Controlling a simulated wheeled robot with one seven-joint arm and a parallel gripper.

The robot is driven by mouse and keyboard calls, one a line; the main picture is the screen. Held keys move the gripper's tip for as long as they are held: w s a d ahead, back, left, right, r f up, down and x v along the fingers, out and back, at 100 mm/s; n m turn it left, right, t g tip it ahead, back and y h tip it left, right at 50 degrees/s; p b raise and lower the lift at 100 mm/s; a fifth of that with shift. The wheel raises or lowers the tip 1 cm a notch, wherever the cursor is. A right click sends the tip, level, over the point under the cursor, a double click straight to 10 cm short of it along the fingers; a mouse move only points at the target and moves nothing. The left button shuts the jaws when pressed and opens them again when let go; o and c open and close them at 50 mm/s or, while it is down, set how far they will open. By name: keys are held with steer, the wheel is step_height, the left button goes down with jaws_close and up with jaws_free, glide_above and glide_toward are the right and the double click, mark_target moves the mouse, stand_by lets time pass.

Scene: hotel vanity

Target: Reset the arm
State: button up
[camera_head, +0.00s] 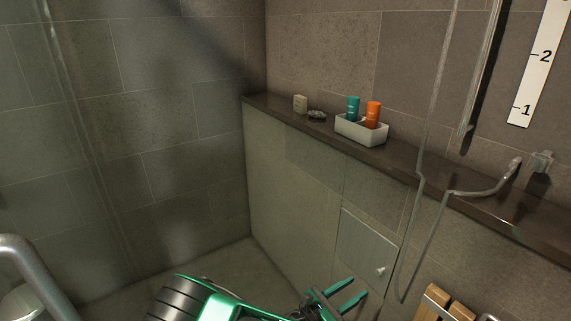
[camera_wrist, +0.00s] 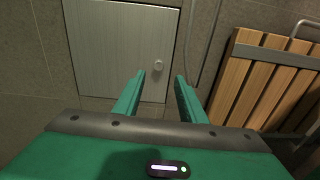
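My gripper (camera_head: 348,293) is at the bottom of the head view, low in front of the tiled half wall. Its two green fingers are spread apart with nothing between them. In the wrist view my gripper (camera_wrist: 158,92) also shows open and empty, pointing toward a small grey cabinet door (camera_wrist: 122,50) with a round knob (camera_wrist: 158,65). The same door (camera_head: 366,250) is in the head view, just beyond the fingers. The fingers look apart from the door.
A dark ledge (camera_head: 420,170) carries a white tray (camera_head: 361,133) with a teal bottle (camera_head: 353,108) and an orange bottle (camera_head: 373,114). A wooden slatted seat (camera_wrist: 255,80) is at the right. A shower hose (camera_head: 422,185) hangs over the ledge.

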steer(key=s+d+r+m+g+y, duration=0.45)
steer(key=d+r+m+g, duration=0.2)
steer(key=r+m, duration=0.2)
steer(key=s+d+r+m+g+y, duration=0.45)
steer(key=d+r+m+g, duration=0.2)
steer(key=m, duration=0.35)
steer(key=s+d+r+m+t+y, duration=0.2)
steer(key=s+r+m+t+y, duration=0.2)
steer(key=s+r+m+y, duration=0.3)
steer(key=s+r+m, duration=0.4)
steer(key=s+r, duration=0.3)
steer(key=s, duration=0.3)
steer(key=shift+s+d+r+t, duration=0.15)
steer(key=shift+s+d+t, duration=0.1)
steer(key=shift+d+t, duration=0.1)
steer(key=shift+c, duration=0.7)
